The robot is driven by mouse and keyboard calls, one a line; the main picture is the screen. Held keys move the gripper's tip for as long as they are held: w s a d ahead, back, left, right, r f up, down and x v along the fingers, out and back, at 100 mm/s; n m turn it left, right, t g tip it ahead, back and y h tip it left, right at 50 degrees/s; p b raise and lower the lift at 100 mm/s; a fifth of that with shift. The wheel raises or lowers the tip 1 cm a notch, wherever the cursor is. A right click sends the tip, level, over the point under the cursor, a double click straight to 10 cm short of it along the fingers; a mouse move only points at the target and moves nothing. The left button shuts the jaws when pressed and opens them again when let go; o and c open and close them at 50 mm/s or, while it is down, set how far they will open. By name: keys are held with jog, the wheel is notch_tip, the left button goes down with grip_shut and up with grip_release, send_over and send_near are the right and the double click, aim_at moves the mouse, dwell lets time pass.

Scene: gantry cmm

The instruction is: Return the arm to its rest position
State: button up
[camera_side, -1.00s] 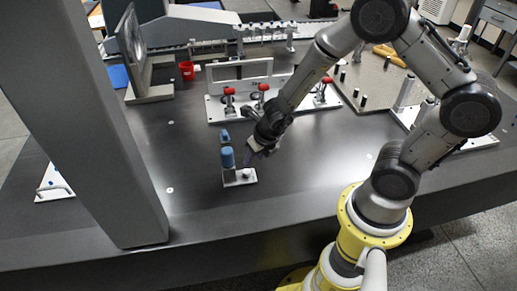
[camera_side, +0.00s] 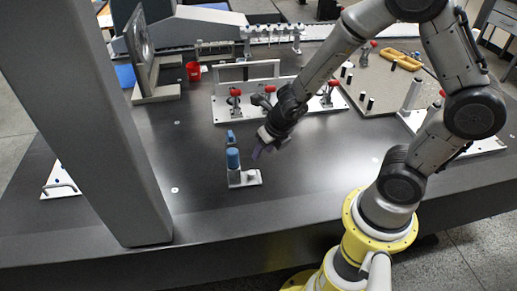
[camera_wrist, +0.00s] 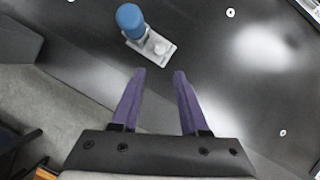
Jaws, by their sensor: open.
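My gripper (camera_side: 259,152) hangs above the dark table, up and to the right of a small fixture with a blue cylinder (camera_side: 233,158) on a pale base plate (camera_side: 250,178). In the wrist view, the two purple fingers of my gripper (camera_wrist: 159,74) are spread apart with nothing between them. The blue-topped fixture also shows there, its blue top (camera_wrist: 130,18) and pale plate (camera_wrist: 158,48) beyond the fingertips and apart from them.
A large grey column (camera_side: 95,130) stands at the left. Behind my gripper is a white plate with red-knobbed clamps (camera_side: 235,95). A red cup (camera_side: 193,71) and a plate with dark pegs (camera_side: 385,85) are farther back. The front table surface (camera_side: 300,195) is clear.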

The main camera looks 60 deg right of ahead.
jog(key=w+r+n+t, duration=0.4)
jog(key=r+t, duration=0.1)
jog(key=r, duration=0.9)
jog(key=s+a+r+n+t+y, duration=0.3)
jog(key=a+r+n, duration=0.4)
jog(key=r+n, duration=0.55)
jog(key=s+a+n+g+y, duration=0.1)
jog(key=s+n+g+y, duration=0.15)
jog(key=s+n, duration=0.85)
jog(key=s+d+f+n+g+h, duration=0.4)
jog(key=s+d+f+n, duration=0.2)
jog(key=n, duration=0.6)
jog(key=shift+s+d+f, duration=0.2)
jog(key=shift+s+f, duration=0.05)
jog(key=shift+s, duration=0.1)
